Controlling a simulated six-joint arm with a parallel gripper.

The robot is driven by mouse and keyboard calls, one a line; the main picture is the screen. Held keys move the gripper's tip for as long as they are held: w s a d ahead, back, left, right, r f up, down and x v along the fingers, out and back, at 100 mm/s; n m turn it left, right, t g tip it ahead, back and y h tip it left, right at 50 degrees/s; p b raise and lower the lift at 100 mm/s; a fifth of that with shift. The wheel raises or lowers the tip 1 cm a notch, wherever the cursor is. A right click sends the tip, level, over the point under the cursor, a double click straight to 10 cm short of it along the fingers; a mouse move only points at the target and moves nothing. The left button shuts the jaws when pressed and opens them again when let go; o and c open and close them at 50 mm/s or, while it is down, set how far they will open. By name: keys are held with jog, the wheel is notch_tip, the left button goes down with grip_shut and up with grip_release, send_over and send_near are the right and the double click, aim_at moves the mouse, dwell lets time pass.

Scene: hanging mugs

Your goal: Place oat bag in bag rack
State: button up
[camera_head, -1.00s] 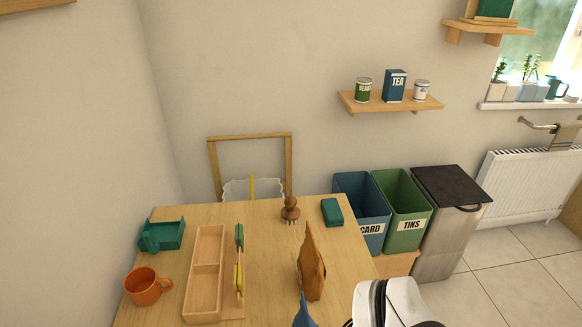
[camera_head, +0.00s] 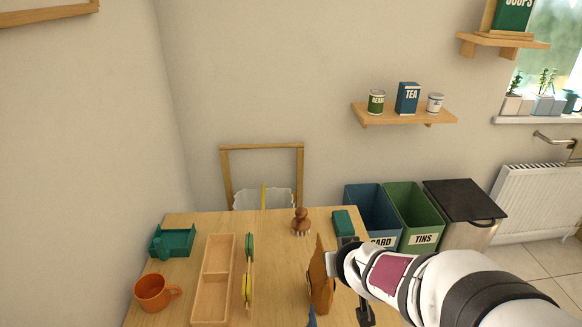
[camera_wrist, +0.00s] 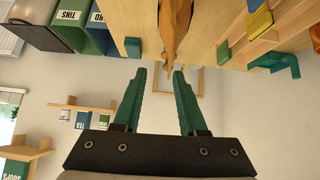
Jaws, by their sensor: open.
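A brown paper bag (camera_head: 321,279), likely the oat bag, stands upright on the wooden table. It also shows in the wrist view (camera_wrist: 174,28), beyond my fingertips. My gripper (camera_wrist: 160,71) is open, with its green fingers apart and nothing between them. In the head view my arm reaches in from the right, its end close to the bag's right side; the fingers are hard to make out there. A wooden two-compartment tray (camera_head: 211,291) lies left of the bag, with thin green and yellow upright pieces along its right side. I cannot tell for sure whether this is the bag rack.
An orange mug (camera_head: 152,293) and a green tray (camera_head: 172,242) are at the table's left. A brown knob-handled brush (camera_head: 301,222) and a green block (camera_head: 343,222) are near the back edge. A blue item (camera_head: 312,318) is in front of the bag. Bins stand behind right.

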aim_at(322, 262)
jog(key=shift+w+a+f+n+y, duration=0.3)
jog(key=shift+w+a+f+y, duration=0.3)
jog(key=shift+w+a, duration=0.2)
jog(key=x, duration=0.6)
jog(key=shift+w+d+f, duration=0.1)
jog(key=shift+w+d, duration=0.05)
grip_shut()
dwell(0.5)
